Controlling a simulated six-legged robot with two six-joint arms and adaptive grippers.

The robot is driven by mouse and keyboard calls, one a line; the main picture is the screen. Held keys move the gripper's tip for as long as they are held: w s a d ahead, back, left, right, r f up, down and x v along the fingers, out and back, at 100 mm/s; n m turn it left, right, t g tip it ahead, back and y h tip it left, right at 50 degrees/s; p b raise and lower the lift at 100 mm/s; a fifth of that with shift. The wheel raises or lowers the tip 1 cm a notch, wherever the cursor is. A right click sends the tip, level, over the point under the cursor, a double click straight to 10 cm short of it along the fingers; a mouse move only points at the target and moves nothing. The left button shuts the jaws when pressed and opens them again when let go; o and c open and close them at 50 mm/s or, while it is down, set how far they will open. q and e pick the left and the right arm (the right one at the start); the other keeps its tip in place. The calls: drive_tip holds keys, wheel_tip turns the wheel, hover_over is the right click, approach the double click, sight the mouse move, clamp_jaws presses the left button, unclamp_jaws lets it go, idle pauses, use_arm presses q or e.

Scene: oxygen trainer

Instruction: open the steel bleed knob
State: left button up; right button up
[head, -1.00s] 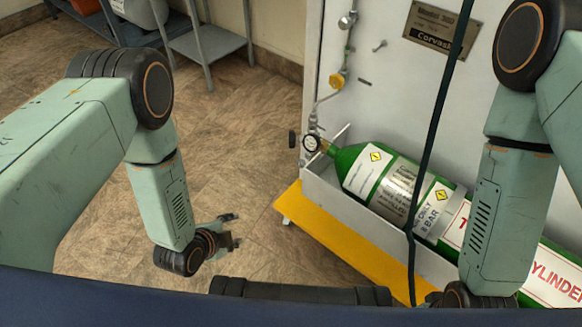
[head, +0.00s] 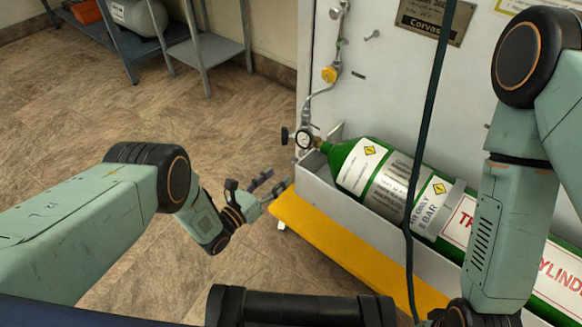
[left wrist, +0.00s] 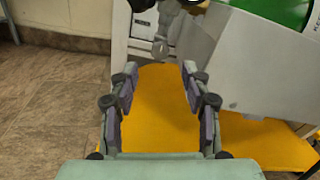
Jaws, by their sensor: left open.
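My left gripper (head: 274,184) is open and empty, left of the cylinder's valve end and near the yellow step's left end. In the left wrist view, its two fingers (left wrist: 160,78) are spread over the yellow surface. A grey metal round knob (left wrist: 160,47) hangs from the fittings just ahead of the fingers, apart from them; it looks like the steel bleed knob. In the head view, the gauge (head: 304,139) and a black knob (head: 285,136) sit at the green cylinder's (head: 370,170) neck. The grey knob is too small to make out there. My right gripper is not visible.
The cylinder lies in a grey trough (head: 315,177) above the yellow step (head: 320,238). A yellow knob (head: 330,75) is on the pipe against the white panel (head: 390,90). A dark hose (head: 424,140) hangs in front.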

sight(293, 164)
use_arm(q)
drive_tip(key=b+x, duration=0.2)
drive_tip(key=x, duration=0.3)
drive_tip(key=shift+w+d+f, duration=0.15)
drive_tip(key=shift+d, duration=0.05)
drive_tip(key=shift+b+x, duration=0.55)
drive_tip(key=shift+x, duration=0.25)
clamp_jaws()
